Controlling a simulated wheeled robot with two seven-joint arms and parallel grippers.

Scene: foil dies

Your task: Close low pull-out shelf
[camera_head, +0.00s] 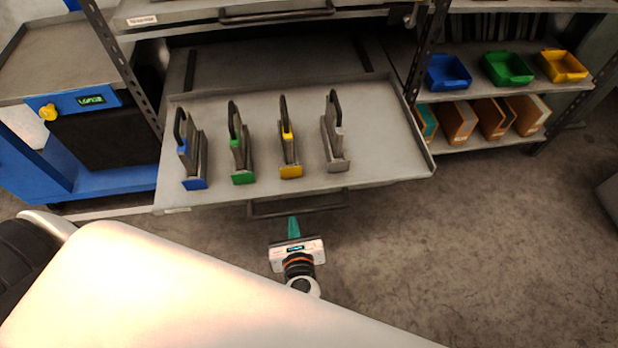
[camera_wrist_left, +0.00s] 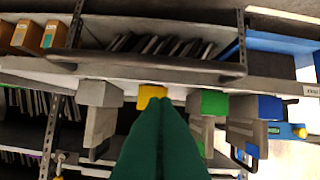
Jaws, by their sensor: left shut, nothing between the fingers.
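The low pull-out shelf (camera_head: 380,168) is pulled out of the rack in the head view. Its front handle bar (camera_head: 298,206) runs along the middle of its front edge. The shelf carries several dies with black handles and coloured feet: blue (camera_head: 192,165), green (camera_head: 240,150), yellow (camera_head: 289,145) and grey (camera_head: 335,140). My left gripper (camera_head: 294,228) is shut and empty, its teal fingertips just in front of the handle; contact cannot be told. In the left wrist view the fingers (camera_wrist_left: 165,140) point toward the shelf front, near the handle bar (camera_wrist_left: 150,68). My right gripper is not seen.
An upper shelf (camera_head: 250,22) with its own handle sits above. A blue cart (camera_head: 40,150) stands at the left. Side shelves at the right hold coloured bins (camera_head: 507,68) and brown boxes (camera_head: 492,118). The floor (camera_head: 480,240) at the right front is clear.

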